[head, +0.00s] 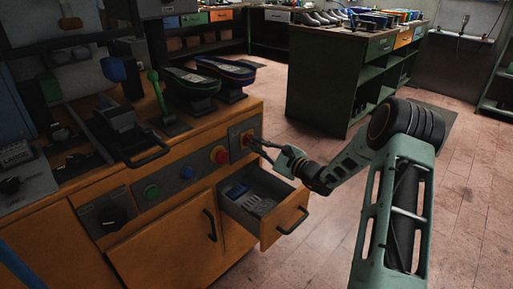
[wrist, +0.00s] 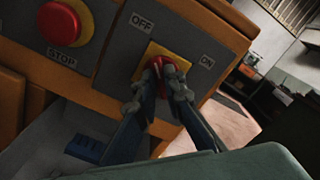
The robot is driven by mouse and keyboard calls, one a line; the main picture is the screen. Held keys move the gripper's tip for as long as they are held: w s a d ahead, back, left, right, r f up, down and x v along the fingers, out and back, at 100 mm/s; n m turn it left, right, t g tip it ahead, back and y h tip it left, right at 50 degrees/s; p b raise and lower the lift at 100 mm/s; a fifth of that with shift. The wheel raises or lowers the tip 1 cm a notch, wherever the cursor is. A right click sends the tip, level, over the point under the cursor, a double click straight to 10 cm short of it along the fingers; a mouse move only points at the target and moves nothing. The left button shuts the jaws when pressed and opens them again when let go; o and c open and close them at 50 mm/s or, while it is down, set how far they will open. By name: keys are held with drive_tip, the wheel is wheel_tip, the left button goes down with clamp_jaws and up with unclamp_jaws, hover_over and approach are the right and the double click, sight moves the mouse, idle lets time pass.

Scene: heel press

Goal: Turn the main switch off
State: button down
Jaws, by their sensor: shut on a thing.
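The main switch is a red knob (wrist: 156,67) on a yellow plate (wrist: 153,50), between an OFF label (wrist: 141,22) and an ON label (wrist: 207,62). In the head view its yellow plate (head: 243,132) is at the right end of the front panel. My gripper (wrist: 163,74) is shut on the red knob; its fingers hide part of it. The exact angle of the knob is hidden by the fingers. In the head view my gripper (head: 253,144) reaches the panel from the right.
A red stop button (wrist: 61,22) sits left of the switch. An open drawer (head: 264,205) with small things in it juts out just below my gripper. Green and blue buttons (head: 187,172) are further left. Floor to the right is clear.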

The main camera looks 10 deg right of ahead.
idle(0.5)
drive_tip(key=c, duration=2)
unclamp_jaws()
drive_tip(key=shift+d, duration=0.1)
drive_tip(key=v, duration=1.2)
